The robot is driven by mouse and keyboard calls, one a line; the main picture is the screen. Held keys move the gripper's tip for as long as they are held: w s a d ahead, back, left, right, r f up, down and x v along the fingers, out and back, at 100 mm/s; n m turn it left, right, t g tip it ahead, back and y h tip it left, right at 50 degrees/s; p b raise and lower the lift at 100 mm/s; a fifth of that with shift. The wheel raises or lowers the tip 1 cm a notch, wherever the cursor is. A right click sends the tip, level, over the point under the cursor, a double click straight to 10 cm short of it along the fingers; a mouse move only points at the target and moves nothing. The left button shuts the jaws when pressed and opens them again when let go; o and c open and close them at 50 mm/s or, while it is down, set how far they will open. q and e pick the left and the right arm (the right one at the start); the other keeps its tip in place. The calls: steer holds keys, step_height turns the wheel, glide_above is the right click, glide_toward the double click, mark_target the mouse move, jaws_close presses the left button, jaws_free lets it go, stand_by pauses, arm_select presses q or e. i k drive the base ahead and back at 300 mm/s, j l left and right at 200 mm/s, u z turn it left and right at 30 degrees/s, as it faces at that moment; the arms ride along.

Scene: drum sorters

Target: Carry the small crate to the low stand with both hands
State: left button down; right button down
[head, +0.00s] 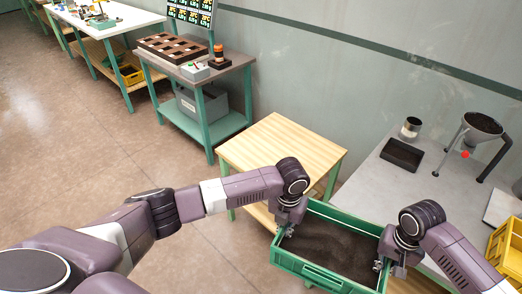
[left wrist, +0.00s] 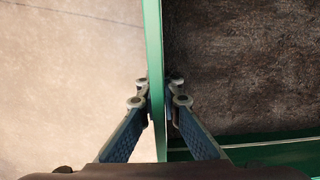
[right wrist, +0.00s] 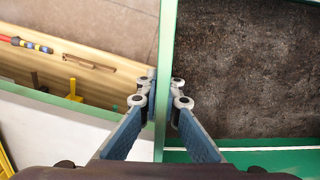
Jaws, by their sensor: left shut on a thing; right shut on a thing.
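The small crate (head: 322,278) is green with a dark brown, soil-like floor inside. It is held between my two grippers in front of the tables. My left gripper (head: 288,228) is shut on the crate's left wall, and the left wrist view shows its fingers on both sides of the green rim (left wrist: 154,60). My right gripper (head: 379,264) is shut on the right wall, with the rim (right wrist: 167,60) between its fingers. A low wooden-topped table with green legs (head: 280,147), possibly the low stand, is just beyond the crate; its top is bare.
A grey table (head: 390,185) to the right holds a black tray (head: 402,154), a jar (head: 411,128) and a funnel on a stand (head: 482,125). A yellow crate (head: 506,246) is at the right edge. Open floor (head: 110,160) lies to the left.

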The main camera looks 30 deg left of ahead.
mark_target(282, 149)
steer(key=u, duration=1.05)
steer(key=i+j+u, duration=0.1)
steer(key=i+u, duration=0.3)
steer(key=i+l+u, duration=0.1)
steer(key=i+u, duration=0.3)
steer(key=i+j, duration=0.1)
steer(key=i, duration=0.4)
steer(key=i+z, duration=0.1)
steer(key=i, duration=0.4)
steer(key=i+z, duration=0.1)
steer(key=z, duration=0.25)
steer(key=i+z, duration=0.1)
steer(key=z, duration=0.3)
steer(key=i+j+z, duration=0.1)
steer(key=z, duration=0.25)
steer(key=i+z, duration=0.15)
steer(key=z, duration=0.25)
steer(key=i+l+z, duration=0.1)
steer(key=z, duration=0.3)
steer(key=i+z, duration=0.35)
steer(key=k+j, duration=0.05)
steer(key=k, duration=0.05)
